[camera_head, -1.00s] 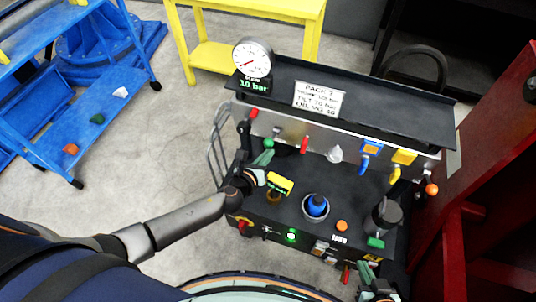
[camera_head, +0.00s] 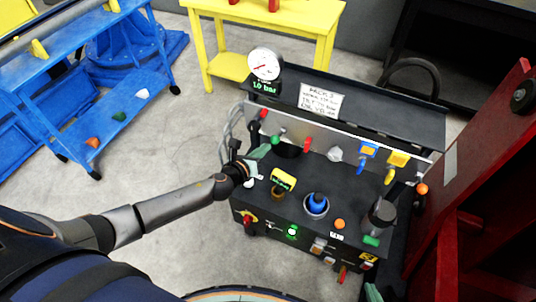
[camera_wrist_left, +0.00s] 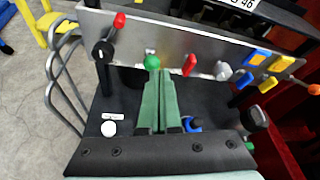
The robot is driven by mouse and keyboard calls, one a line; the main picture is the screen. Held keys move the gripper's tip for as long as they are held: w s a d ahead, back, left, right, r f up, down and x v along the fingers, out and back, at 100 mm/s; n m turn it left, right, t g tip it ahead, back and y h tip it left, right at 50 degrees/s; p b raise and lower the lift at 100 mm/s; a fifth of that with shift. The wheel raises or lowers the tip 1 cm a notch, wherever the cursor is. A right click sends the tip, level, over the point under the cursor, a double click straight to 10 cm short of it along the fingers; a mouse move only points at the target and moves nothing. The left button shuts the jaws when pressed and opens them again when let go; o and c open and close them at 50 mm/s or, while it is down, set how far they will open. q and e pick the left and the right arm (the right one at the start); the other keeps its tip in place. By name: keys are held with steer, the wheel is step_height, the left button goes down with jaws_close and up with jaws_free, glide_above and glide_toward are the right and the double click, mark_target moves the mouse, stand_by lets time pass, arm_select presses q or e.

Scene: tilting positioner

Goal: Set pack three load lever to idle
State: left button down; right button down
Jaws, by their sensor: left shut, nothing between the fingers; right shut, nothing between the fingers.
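The pack three console (camera_head: 300,233) is a dark box with a steel back panel and a sign reading PACK 3. A lever with a green ball knob (camera_head: 275,139) is on its left half; the knob shows in the left wrist view (camera_wrist_left: 152,62). I cannot read which lever is marked load. My left gripper (camera_head: 264,150) is shut and empty. Its green fingertips (camera_wrist_left: 158,82) appear just below the green knob; I cannot tell if they touch. My right gripper (camera_head: 372,292) shows only as a green finger part at the bottom edge, shut and empty.
Nearby are a red-knobbed lever (camera_wrist_left: 119,20), a red handle (camera_wrist_left: 190,64), a grey knob (camera_wrist_left: 222,70), blue (camera_head: 368,150) and yellow (camera_head: 397,160) valve handles, and an orange ball (camera_head: 422,188). A gauge (camera_head: 266,64) stands behind. Red framework (camera_head: 450,220) borders the right.

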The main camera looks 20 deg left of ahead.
arm_select(q)
steer(key=shift+s+r, duration=0.3)
steer(key=shift+s, duration=0.05)
stand_by(0.5)
steer(key=s+d+f+n+g, duration=0.1)
steer(key=s+d+f+n, duration=0.2)
steer(key=s+n, duration=0.35)
steer(key=s+d+f+n+g, duration=0.1)
steer(key=s+d+f+n, duration=0.15)
steer(key=s+n, duration=0.35)
steer(key=s+f+n+g, duration=0.1)
steer(key=s+n+g, duration=0.1)
steer(key=s+n, duration=1.1)
steer(key=n, duration=0.6)
steer(key=shift+s+d, duration=0.2)
steer(key=shift+d, duration=0.2)
